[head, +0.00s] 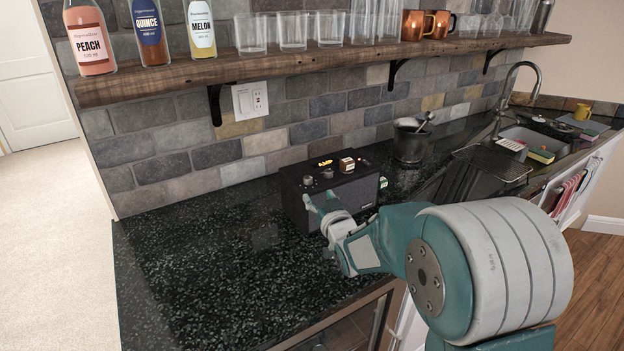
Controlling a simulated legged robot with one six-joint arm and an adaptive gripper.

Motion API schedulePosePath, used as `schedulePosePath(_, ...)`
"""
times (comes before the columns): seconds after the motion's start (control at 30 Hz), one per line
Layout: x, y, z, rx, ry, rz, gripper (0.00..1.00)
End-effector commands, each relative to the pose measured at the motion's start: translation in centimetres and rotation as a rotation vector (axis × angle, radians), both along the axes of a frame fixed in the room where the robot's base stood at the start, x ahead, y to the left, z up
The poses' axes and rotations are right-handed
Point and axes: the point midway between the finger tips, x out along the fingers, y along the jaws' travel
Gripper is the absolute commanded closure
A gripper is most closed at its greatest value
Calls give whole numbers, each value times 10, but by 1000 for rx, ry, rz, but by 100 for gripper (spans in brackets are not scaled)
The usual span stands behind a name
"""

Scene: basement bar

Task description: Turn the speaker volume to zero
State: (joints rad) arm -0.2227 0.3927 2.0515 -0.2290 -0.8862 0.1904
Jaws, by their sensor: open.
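The speaker (366,189) is a black box standing on the dark stone counter, near the brick wall. Its top has knobs, including a dark knob (327,173) and a larger wood-and-metal knob (347,165), with a lit amber display (325,163) behind. A small red light shows near the right end of the top. My gripper (318,204) is in front of the speaker's left part, with its open fingers close to the front top edge. Nothing shows between the fingers. My gripper and arm hide part of the speaker's front. I cannot tell whether a finger touches it.
A black bucket (411,145) with a utensil stands right of the speaker. A wooden shelf (300,65) with bottles and glasses runs above the counter. The sink (535,143) is at far right. The counter's left part (200,260) is clear.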

Motion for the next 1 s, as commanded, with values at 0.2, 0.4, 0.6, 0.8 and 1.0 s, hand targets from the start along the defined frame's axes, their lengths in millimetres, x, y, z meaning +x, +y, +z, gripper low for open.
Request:
schedulePosePath(0.2, 38, 10, 0, 4, 1, -1, 32)
schedulePosePath(0.4, 65, 19, 1, 8, 0, -1, 32)
schedulePosePath(0.6, 77, 27, 1, 4, 1, -1, 32)
schedulePosePath(0.8, 78, 28, 1, 4, 2, -1, 32)
schedulePosePath(1.0, 78, 26, 1, 6, 1, -1, 94)
